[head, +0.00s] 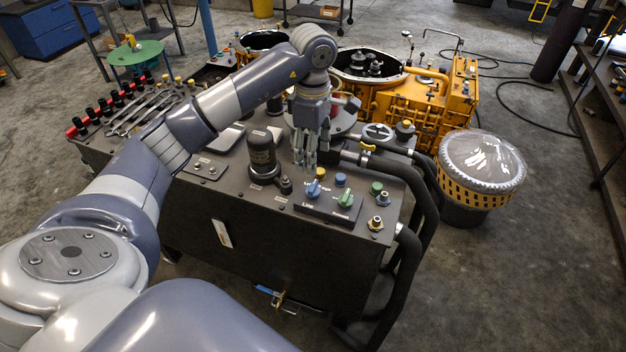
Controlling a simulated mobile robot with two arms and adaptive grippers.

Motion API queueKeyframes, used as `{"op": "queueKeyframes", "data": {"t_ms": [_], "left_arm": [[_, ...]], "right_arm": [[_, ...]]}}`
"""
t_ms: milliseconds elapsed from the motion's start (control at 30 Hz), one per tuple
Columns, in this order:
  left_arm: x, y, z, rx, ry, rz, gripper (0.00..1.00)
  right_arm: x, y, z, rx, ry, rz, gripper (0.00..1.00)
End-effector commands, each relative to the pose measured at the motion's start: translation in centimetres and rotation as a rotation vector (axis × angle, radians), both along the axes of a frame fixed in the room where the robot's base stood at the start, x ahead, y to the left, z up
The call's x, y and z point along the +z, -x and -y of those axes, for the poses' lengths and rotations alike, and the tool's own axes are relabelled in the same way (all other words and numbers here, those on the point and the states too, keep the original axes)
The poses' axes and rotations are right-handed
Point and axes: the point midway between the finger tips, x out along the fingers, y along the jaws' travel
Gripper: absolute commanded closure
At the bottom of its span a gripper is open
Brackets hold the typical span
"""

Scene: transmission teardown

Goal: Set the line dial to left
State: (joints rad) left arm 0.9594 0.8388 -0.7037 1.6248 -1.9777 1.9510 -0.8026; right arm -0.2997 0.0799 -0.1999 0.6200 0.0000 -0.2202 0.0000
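A small dark control panel (325,209) lies on the near right of the dark bench top. It carries a blue dial (314,189) on the left and a green dial (346,199) on the right. White labels lie around the dials, too small to read surely, so I cannot tell for certain which is the line dial or where it points. My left gripper (306,164) hangs fingers down above and behind the blue dial, apparently apart from it. Its fingers look empty, but their opening is unclear. My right gripper is out of view.
A dark cylindrical filter (262,156) stands left of the panel. Blue, green and yellow caps and brass fittings (376,224) sit around it. Thick black hoses (425,200) bend down at the right. Wrenches (145,110) lie far left. A yellow housing (420,100) stands behind.

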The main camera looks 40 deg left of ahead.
Motion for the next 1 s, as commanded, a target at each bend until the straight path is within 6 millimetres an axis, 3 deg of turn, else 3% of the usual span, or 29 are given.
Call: {"op": "queueKeyframes", "data": {"t_ms": [500,700,933,1000], "left_arm": [[-8.5,0.1,0.2,0.000,0.006,-0.002,0.42],[-9.7,0.0,0.2,-0.002,0.005,0.000,0.42],[-9.8,0.0,0.2,-0.002,0.005,0.001,0.42],[-9.8,0.0,0.2,-0.002,0.005,0.001,0.55]], "right_arm": [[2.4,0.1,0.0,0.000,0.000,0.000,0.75],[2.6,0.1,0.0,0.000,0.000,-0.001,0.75],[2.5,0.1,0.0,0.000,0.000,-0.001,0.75],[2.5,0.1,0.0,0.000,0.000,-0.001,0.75]]}}
